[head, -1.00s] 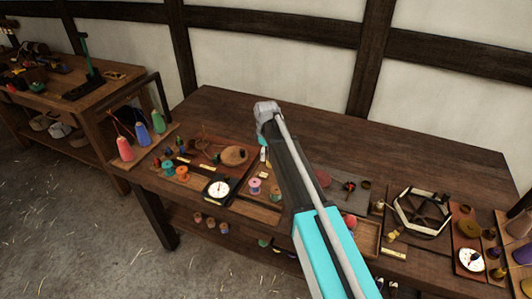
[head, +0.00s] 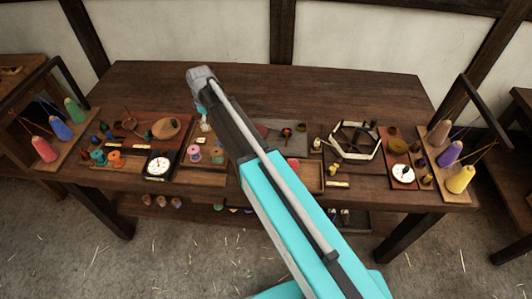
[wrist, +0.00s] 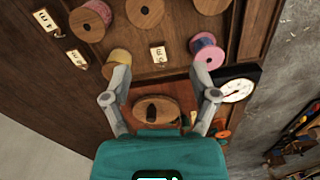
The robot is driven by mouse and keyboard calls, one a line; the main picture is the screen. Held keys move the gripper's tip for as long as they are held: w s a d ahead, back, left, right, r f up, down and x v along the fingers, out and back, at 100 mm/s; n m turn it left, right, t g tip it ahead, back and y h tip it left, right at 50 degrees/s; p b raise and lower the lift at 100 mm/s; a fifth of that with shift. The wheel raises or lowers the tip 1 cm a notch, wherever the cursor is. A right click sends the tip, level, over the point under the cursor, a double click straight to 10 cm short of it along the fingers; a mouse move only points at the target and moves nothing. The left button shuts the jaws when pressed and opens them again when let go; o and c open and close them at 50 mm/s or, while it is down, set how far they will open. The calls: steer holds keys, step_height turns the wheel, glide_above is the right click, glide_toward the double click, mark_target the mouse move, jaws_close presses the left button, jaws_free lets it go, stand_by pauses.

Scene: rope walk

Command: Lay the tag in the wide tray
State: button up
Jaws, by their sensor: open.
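My gripper (wrist: 161,76) is open and empty in the wrist view, its two fingers apart above the bench. A small pale tag (wrist: 158,53) with dark marks lies just beyond the gap between the fingertips. Two more such tags, one nearer (wrist: 77,59) and one farther (wrist: 46,20), lie to the left. A shallow wooden tray (head: 205,180) with spools stands left of my arm in the head view; I cannot tell whether it is the wide tray. My arm hides part of the bench and most of my gripper there.
A round wooden piece (wrist: 155,110) and a white dial (wrist: 237,90) are nearby. In the head view, a hexagonal frame (head: 356,142) stands on the right. The back of the bench (head: 330,90) is clear.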

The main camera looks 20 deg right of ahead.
steer(key=s+d+m, duration=1.2)
steer(key=s+d, duration=0.5)
steer(key=s, duration=0.5)
steer(key=shift+d, duration=0.15)
steer(key=shift+s, duration=0.1)
